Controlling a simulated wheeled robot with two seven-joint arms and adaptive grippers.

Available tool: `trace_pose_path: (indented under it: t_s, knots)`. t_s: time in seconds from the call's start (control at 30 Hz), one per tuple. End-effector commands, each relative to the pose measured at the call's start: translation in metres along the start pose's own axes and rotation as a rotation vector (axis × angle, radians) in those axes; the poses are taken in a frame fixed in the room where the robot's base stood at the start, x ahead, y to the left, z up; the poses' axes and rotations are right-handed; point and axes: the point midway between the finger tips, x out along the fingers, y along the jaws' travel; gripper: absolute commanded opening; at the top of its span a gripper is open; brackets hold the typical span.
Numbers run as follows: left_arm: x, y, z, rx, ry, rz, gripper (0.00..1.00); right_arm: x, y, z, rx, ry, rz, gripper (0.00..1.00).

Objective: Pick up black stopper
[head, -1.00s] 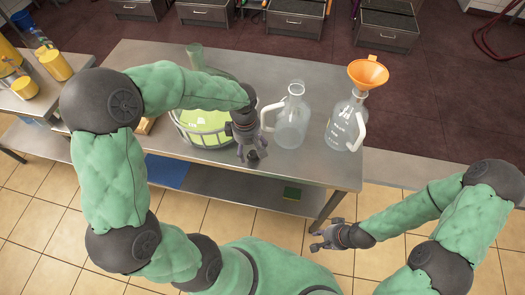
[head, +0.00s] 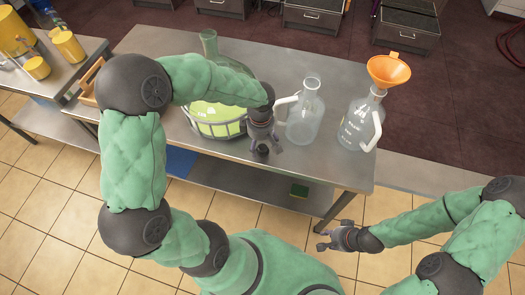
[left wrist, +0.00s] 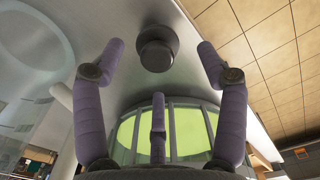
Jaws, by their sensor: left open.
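The black stopper (left wrist: 157,48) stands on the steel table, a dark round knob on a wider base. In the left wrist view it lies ahead of and between the open fingertips of my left gripper (left wrist: 154,58), with clear gaps on both sides. In the head view my left gripper (head: 262,138) points down at the table's front part, and the stopper (head: 261,151) shows small and partly hidden by it. My right gripper (head: 324,240) is open and empty, in front of the table above the tiled floor.
A clear handled jug (head: 305,115) stands close to the right of my left gripper. Farther right is another jug (head: 358,122) with an orange funnel (head: 389,70). The steel table's front right (head: 320,168) is bare.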

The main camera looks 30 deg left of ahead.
Motion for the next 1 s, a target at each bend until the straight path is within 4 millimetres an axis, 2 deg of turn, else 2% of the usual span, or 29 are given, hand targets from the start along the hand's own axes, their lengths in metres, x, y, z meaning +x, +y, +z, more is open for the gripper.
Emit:
trace_pose_path:
  t_s: [0.03, 0.2, 0.47, 0.57, 0.6, 0.63, 0.77, 0.8, 1.0]
  knots:
    - [0.011, -0.001, 0.001, 0.0, 0.0, -0.004, 0.73, 0.006, 0.002, 0.0, 0.0, 0.0, 0.0, 0.33]
    - [0.034, -0.001, 0.001, 0.0, 0.0, -0.004, 0.73, 0.012, 0.004, -0.001, 0.0, 0.0, 0.0, 0.33]
    - [0.035, -0.001, 0.001, 0.0, 0.0, -0.001, 0.73, 0.012, 0.004, 0.0, 0.0, 0.0, 0.0, 0.33]
    - [0.035, -0.001, 0.001, 0.0, 0.0, -0.001, 0.48, 0.012, 0.004, -0.001, 0.0, 0.0, 0.0, 0.33]
    - [0.035, -0.001, 0.001, 0.0, 0.0, -0.001, 0.36, 0.012, 0.004, -0.001, 0.0, 0.0, 0.0, 0.33]
    - [0.035, -0.001, 0.001, 0.0, 0.0, -0.001, 0.3, 0.012, 0.004, -0.001, 0.0, 0.0, 0.0, 0.33]
    - [0.035, -0.001, 0.001, 0.0, 0.0, -0.002, 0.29, 0.012, 0.004, -0.001, 0.0, 0.0, 0.0, 0.33]
    - [0.035, -0.001, 0.001, 0.0, 0.0, -0.001, 0.26, 0.012, 0.004, -0.001, 0.0, 0.0, 0.0, 0.33]
    - [0.035, -0.001, 0.001, 0.0, 0.0, -0.002, 0.26, 0.012, 0.004, -0.001, 0.0, 0.0, 0.0, 0.33]
